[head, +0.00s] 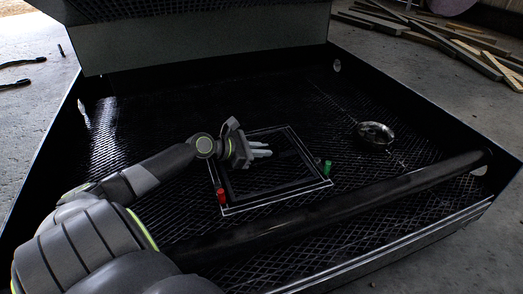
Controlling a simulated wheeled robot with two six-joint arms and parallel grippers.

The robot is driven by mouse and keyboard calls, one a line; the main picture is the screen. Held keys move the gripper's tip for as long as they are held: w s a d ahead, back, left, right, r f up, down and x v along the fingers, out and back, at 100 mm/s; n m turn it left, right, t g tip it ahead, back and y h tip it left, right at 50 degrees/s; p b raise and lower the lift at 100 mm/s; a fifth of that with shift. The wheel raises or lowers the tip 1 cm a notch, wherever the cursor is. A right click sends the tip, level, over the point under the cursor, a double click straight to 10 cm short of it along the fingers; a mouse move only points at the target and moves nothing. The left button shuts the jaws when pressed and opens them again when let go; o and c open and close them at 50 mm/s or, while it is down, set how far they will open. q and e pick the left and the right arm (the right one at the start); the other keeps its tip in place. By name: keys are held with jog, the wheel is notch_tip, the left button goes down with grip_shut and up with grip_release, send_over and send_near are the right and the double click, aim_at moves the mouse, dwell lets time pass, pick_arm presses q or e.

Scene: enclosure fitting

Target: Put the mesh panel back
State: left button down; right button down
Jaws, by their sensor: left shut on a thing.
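The mesh panel (276,188) is a dark, roughly square framed piece, lying about level at the middle of the enclosure's mesh floor. A pale outline surrounds it. I cannot tell whether it rests flush or sits slightly raised. A red peg-like piece (221,196) is at its left front corner and a green one (327,167) at its right side. My left gripper (266,149) is at the panel's far left part, fingers pointing right and close together, shut on the panel. The exact grip is hard to see in the dark. My right gripper is out of view.
A shiny round metal dish (374,134) lies on the mesh floor (330,95) to the right. A thick black bar (350,204) crosses the front of the enclosure. Dark walls enclose the floor, with a raised pale panel (200,42) at the back. Planks (440,38) lie outside.

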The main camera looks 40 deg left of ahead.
pick_arm(q)
jog(key=shift+f, duration=0.4)
dwell(0.3)
jog(key=c, duration=1.4)
grip_release()
jog(key=shift+o, duration=0.2)
jog(key=shift+f, duration=0.2)
jog(key=shift+s, duration=0.1)
